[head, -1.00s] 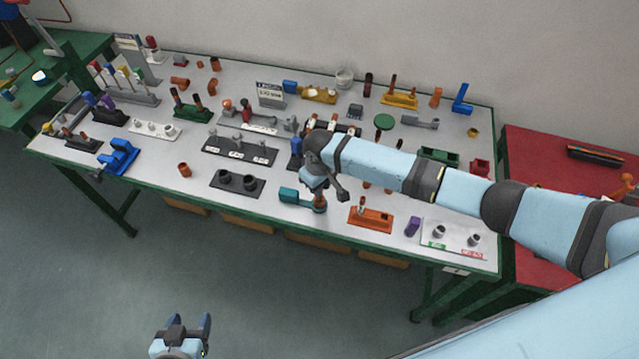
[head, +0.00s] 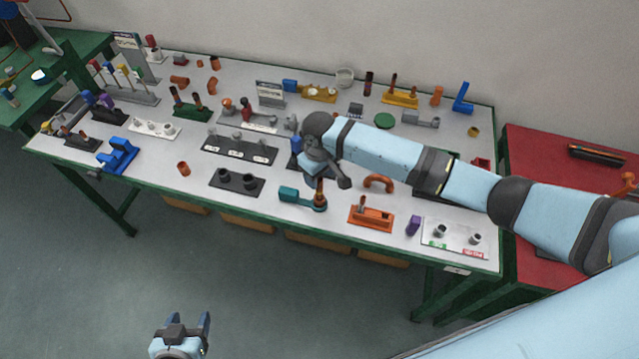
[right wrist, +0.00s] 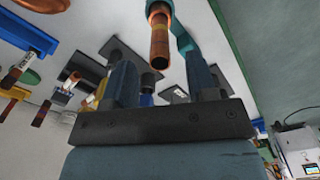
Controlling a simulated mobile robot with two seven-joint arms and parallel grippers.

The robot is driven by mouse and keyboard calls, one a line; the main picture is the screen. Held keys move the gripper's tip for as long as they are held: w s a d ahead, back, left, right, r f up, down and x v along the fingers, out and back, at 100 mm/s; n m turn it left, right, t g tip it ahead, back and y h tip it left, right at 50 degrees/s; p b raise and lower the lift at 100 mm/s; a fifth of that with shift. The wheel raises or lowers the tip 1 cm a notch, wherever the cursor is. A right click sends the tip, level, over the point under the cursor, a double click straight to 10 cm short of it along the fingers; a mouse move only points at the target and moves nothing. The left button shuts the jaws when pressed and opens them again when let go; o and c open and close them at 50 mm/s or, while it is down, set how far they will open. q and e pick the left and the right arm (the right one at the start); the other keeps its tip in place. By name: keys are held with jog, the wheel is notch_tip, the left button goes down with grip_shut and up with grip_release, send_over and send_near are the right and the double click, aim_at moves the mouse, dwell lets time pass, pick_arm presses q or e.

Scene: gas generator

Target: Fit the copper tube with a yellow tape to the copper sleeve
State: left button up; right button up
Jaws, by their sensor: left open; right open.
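A copper tube (head: 320,193) stands upright at the right end of a teal holder (head: 292,194) near the table's front. In the right wrist view, a copper tube (right wrist: 159,42) on the teal part points toward the space between my fingers. My right gripper (head: 317,178) is above it, open and empty; its spread fingers show in the right wrist view (right wrist: 160,68). A short copper sleeve-like piece (head: 184,169) stands at the front left. My left gripper (head: 189,322) is open and empty, low in front of the table.
An orange holder (head: 371,217) with a short copper tube, a purple block (head: 413,225) and a white plate (head: 455,237) stand to the right. A black two-socket base (head: 237,181) is to the left. Many fixtures crowd the back.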

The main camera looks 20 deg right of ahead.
notch_tip(320, 180, up, 8)
jog(key=shift+r+b, duration=0.25)
jog(key=shift+b, duration=0.15)
dwell(0.3)
jog(key=s+a+f+t+y, duration=0.5)
jog(key=s+a+f, duration=0.1)
jog(key=s+f, duration=0.45)
jog(key=s+d+f+m+t+h, duration=0.1)
jog(key=s+d+t, duration=0.2)
jog(key=s+d, duration=0.2)
jog(key=s+d+f+m+t+h, duration=0.1)
jog(key=s+d+f+t, duration=0.1)
jog(key=s, duration=0.7)
jog(key=d+t, duration=0.1)
jog(key=d, duration=0.1)
jog(key=shift+s+d+f, duration=0.15)
jog(key=shift+s+d, duration=0.05)
jog(key=shift+d, duration=0.15)
